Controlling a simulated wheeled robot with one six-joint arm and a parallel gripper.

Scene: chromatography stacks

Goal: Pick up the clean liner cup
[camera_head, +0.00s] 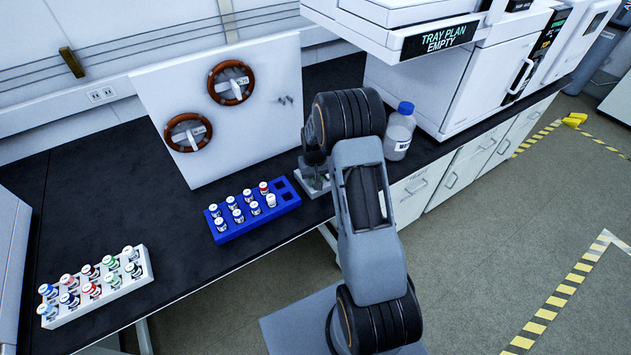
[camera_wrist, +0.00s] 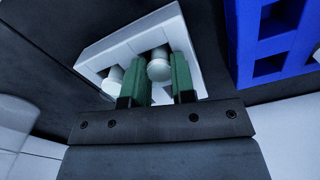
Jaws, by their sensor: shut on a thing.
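In the wrist view, a small white holder (camera_wrist: 190,35) stands on the black bench. Two pale round-topped pieces show at it. One, which I take as the liner cup (camera_wrist: 159,70), is between the green fingers of my gripper (camera_wrist: 160,62). My gripper is shut on it. The other pale piece (camera_wrist: 114,76) is just left of the left finger, partly hidden. The cup's lower part is hidden, and I cannot tell whether it is clear of the holder. In the head view my gripper (camera_head: 316,176) is low at the holder, mostly behind my arm.
A blue rack (camera_head: 289,205) of capped vials is close left of my gripper; it also shows in the wrist view (camera_wrist: 233,45). A blue-capped bottle (camera_head: 399,132) stands right of my arm. A white vial rack (camera_head: 118,296) is far left. A white panel (camera_head: 262,130) stands behind.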

